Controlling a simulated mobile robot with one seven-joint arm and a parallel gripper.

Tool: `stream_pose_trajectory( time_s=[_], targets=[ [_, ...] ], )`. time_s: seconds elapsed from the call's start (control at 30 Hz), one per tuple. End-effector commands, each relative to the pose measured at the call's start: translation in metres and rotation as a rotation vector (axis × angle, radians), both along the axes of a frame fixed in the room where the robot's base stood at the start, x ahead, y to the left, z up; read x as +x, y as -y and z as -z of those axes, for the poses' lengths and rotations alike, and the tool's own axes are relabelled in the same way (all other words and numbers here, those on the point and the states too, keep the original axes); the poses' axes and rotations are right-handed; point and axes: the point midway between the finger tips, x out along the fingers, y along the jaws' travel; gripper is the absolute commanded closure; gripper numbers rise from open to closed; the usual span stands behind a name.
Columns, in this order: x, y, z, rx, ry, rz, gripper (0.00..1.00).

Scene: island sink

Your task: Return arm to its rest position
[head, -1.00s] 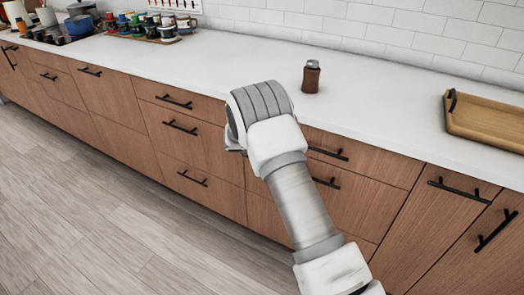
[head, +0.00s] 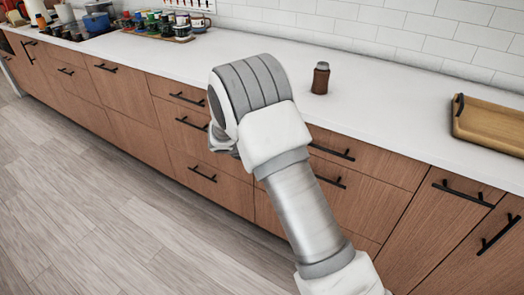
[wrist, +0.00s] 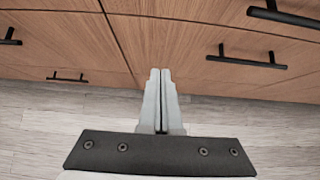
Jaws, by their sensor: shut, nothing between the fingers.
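My arm (head: 305,215) reaches up from the bottom right in the head view and bends in front of the wooden drawers. In the head view my gripper is mostly hidden behind the wrist joint. In the wrist view my gripper (wrist: 162,75) has its two fingers together with nothing between them. The fingers are over the grey floor and the lower edge of the drawer fronts, apart from the handles.
A white counter (head: 400,125) runs along the wall. A brown shaker-like bottle (head: 320,79) and a wooden tray (head: 490,124) stand on it. Several jars and a blue pot (head: 97,22) are at the far left. Black handles (head: 332,152) stick out from the drawers. The floor (head: 80,190) at left is clear.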

Motion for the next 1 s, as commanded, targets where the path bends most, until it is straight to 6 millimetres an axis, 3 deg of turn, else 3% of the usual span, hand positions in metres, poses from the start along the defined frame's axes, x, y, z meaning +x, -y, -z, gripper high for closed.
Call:
stream_pose_trajectory(
  time_s=[0.27, 0.37, 0.47, 0.7, 1.0],
  targets=[
    [-0.007, -0.002, -0.010, 0.008, 0.005, 0.013, 1.00],
    [-0.011, 0.007, -0.027, 0.050, 0.029, 0.074, 1.00],
    [-0.023, 0.023, -0.056, 0.134, 0.072, 0.194, 1.00],
    [-0.075, 0.068, -0.133, 0.397, 0.198, 0.570, 1.00],
    [-0.162, 0.107, -0.201, 0.724, 0.338, 1.021, 1.00]
  ],
)
